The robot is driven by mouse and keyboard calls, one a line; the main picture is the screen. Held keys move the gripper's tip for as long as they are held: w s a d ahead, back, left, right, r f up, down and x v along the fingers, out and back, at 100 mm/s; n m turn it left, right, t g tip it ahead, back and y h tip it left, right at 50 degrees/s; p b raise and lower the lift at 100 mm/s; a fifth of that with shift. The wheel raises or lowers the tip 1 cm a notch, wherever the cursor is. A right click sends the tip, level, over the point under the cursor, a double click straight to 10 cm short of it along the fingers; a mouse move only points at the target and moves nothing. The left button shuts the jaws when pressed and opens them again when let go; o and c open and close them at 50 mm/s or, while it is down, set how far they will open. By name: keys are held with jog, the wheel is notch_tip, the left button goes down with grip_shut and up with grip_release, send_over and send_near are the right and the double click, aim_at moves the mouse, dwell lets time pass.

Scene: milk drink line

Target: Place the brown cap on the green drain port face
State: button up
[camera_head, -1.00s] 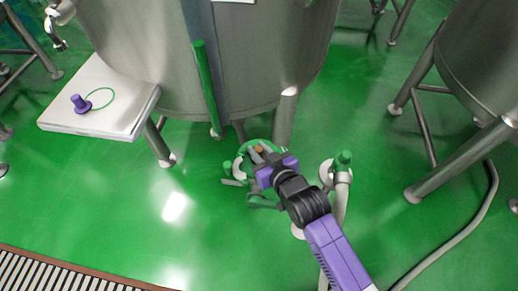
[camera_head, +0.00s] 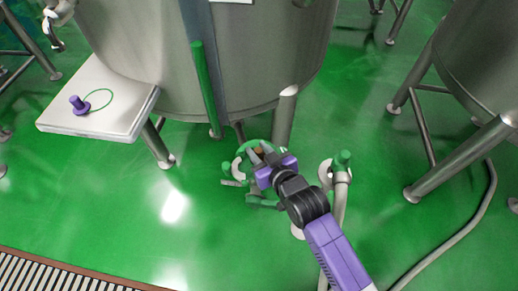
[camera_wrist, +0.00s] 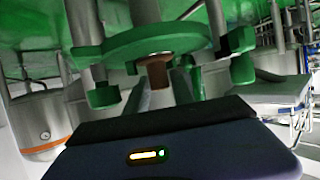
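The brown cap (camera_wrist: 157,72) is between the tips of my gripper's two grey fingers (camera_wrist: 161,85) in the wrist view, and the fingers look shut on it. The cap's top is at the middle of the round green drain port face (camera_wrist: 118,45). Cap and face look touching or nearly so; I cannot tell whether the cap is seated. In the head view my gripper (camera_head: 263,155) reaches under the tank, among green fittings. There the brown cap (camera_head: 259,150) shows only as a small patch between the fingers, and much of the port is hidden.
A steel tank (camera_head: 255,60) stands above on legs, with a vertical green bar (camera_head: 205,85) in front. A green-topped pipe (camera_head: 342,170) stands close right of my gripper. A white platform (camera_head: 60,118) at left holds a purple piece (camera_head: 79,104) and a green ring (camera_head: 110,92).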

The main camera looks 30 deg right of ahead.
jog(key=p+v, duration=0.2)
jog(key=v, duration=1)
jog(key=shift+r, duration=0.45)
jog(key=s+r, duration=0.4)
jog(key=s, duration=0.7)
jog(key=s+r+t, duration=0.1)
jog(key=s+r, duration=0.4)
jog(key=s, duration=0.7)
jog(key=shift+s+r, duration=0.25)
jog(key=shift+s, duration=0.05)
notch_tip(320, 180, up, 9)
jog(key=p, duration=0.9)
jog(key=shift+r, duration=0.15)
